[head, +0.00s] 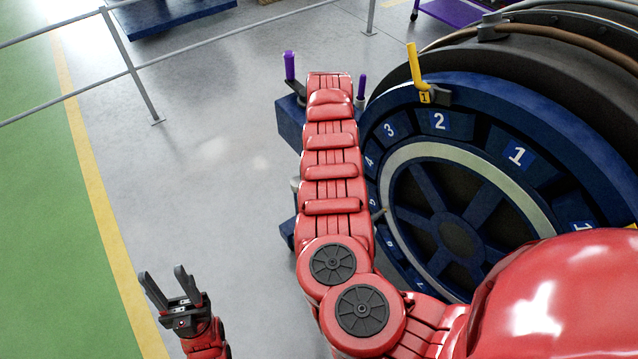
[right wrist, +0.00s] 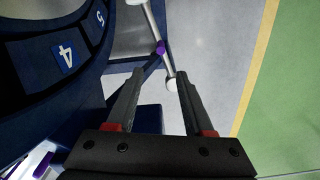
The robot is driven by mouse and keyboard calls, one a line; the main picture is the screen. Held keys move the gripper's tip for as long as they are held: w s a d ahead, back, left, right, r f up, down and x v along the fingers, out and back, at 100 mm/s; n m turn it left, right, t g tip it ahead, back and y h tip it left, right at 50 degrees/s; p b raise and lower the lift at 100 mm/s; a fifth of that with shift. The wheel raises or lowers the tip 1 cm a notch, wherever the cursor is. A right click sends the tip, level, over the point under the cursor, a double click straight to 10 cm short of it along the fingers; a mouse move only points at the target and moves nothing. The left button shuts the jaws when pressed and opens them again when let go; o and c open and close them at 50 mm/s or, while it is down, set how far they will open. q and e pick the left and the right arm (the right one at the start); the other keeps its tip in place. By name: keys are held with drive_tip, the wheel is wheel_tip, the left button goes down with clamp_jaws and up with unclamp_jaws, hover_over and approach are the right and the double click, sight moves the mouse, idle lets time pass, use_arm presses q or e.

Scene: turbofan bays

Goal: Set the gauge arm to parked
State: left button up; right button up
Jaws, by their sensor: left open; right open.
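I cannot tell for certain which part is the gauge arm. In the right wrist view a pale rod (right wrist: 165,62) with a round white end and a purple piece (right wrist: 160,48) runs between and beyond the fingertips of my right gripper (right wrist: 159,76). That gripper is open, and I see nothing held in it. In the head view two purple handles (head: 290,66) (head: 361,86) stand beside the end of my right arm, which hides the gripper there. My left gripper (head: 163,273) is open and empty over the floor at lower left, far from the wheel.
A large blue numbered ring (head: 480,127) on the engine fills the right side. A yellow handle (head: 414,65) stands on its rim. A blue block (head: 289,122) is partly behind my right arm. A grey railing (head: 130,65) crosses the upper left. The grey floor (head: 210,160) is clear.

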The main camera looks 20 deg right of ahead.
drive_tip(key=f+p, duration=0.1)
drive_tip(key=f, duration=0.6)
drive_tip(key=shift+s+f+p, duration=0.2)
drive_tip(key=shift+f+p, duration=0.2)
drive_tip(key=f+b, duration=0.3)
drive_tip(key=f, duration=0.6)
drive_tip(key=shift+w+f+b, duration=0.1)
drive_tip(key=shift+w+b, duration=0.1)
drive_tip(key=shift+b, duration=0.1)
drive_tip(key=shift+s, duration=0.1)
clamp_jaws()
